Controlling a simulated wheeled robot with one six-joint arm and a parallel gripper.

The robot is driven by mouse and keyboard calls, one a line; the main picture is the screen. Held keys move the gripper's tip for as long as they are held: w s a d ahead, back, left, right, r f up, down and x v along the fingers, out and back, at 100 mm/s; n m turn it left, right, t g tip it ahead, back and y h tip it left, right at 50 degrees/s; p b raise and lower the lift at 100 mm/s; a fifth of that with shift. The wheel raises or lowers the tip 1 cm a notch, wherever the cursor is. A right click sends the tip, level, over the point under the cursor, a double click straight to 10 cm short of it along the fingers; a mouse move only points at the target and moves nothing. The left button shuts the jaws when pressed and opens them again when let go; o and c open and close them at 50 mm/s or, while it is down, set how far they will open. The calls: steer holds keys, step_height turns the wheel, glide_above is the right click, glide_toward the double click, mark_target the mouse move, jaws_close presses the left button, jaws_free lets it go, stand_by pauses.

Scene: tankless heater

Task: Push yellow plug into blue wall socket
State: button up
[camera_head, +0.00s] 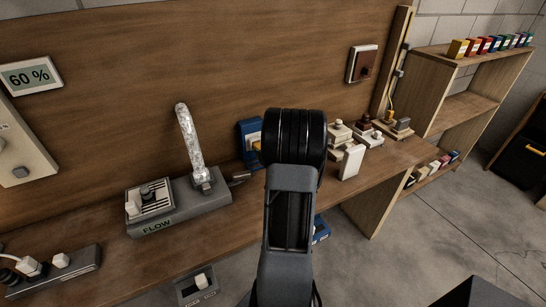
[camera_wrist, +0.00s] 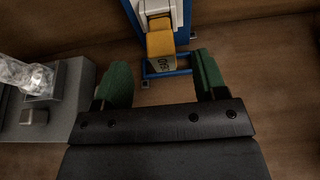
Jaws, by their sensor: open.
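The yellow plug (camera_wrist: 161,42) is a block with dark lettering. In the wrist view it stands at the white face (camera_wrist: 157,9) of the blue wall socket (camera_wrist: 183,62); I cannot tell how deep it sits. The blue socket also shows in the head view (camera_head: 247,128), with a bit of the yellow plug (camera_head: 255,142) beside my arm. My arm hides the gripper in the head view.
A grey FLOW unit (camera_head: 180,210) with a silver spout (camera_head: 190,143) stands left of the socket. Several plugs and blocks (camera_head: 350,160) stand on the bench to the right. A brown wall socket (camera_head: 362,63) is higher up.

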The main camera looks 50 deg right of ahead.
steer(key=v, duration=0.6)
stand_by(0.5)
steer(key=s+a+f+n+g+y, duration=0.2)
steer(key=a+n+g+y, duration=0.55)
steer(key=a+n, duration=1.3)
steer(key=s+a+r+n+g+h, duration=0.1)
steer(key=s+a+r+n, duration=0.2)
steer(key=a+n, duration=0.5)
steer(key=s+a+r+n+h, duration=0.1)
steer(key=s+a+r+n, duration=0.1)
steer(key=a+r+n, duration=0.2)
steer(key=a+n, duration=0.3)
steer(key=n, duration=0.5)
steer(key=shift+s+a+r+g, duration=0.35)
steer(key=shift+s+a, duration=0.05)
